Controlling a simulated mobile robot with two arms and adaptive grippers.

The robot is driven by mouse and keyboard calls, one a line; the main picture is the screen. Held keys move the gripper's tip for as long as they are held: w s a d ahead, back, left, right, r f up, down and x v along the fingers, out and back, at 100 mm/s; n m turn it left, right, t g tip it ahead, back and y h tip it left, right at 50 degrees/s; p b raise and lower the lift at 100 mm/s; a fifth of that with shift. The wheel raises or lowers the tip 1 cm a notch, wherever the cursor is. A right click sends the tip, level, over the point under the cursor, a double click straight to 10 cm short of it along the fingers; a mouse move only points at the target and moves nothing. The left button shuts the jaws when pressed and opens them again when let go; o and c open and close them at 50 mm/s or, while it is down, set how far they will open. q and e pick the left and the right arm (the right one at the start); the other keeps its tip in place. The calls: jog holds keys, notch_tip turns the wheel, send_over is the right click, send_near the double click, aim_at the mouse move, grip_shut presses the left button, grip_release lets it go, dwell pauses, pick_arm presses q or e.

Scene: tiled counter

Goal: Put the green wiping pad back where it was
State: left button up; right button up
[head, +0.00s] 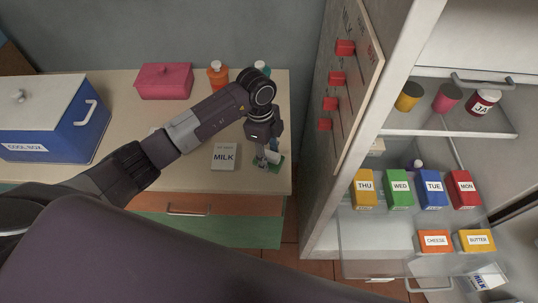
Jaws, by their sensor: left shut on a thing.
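The green wiping pad (278,163) shows as small green edges at the right end of the counter. My left gripper (268,157) points down over it and is shut on it, with the fingers hiding much of the pad. The pad is at or just above the counter top; I cannot tell whether it touches. My right gripper is not in view.
A white MILK card (224,156) lies just left of the gripper. An orange bottle (217,74), a teal-capped bottle (262,68), a pink box (164,81) and a blue cool box (62,125) stand on the counter (120,125). An open fridge (435,125) is at right.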

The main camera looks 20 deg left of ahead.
pick_arm(q)
jog(key=shift+f, duration=0.55)
jog(key=o, duration=1)
jog(key=shift+f, duration=0.1)
jog(key=shift+r, duration=0.25)
jog(key=r+b, duration=0.1)
jog(key=r, duration=0.3)
jog(key=a+r+b, duration=0.1)
jog(key=r, duration=0.2)
jog(key=r+b, duration=0.1)
jog(key=r, duration=0.3)
jog(key=shift+a+r, duration=0.25)
jog(key=shift+r, duration=0.1)
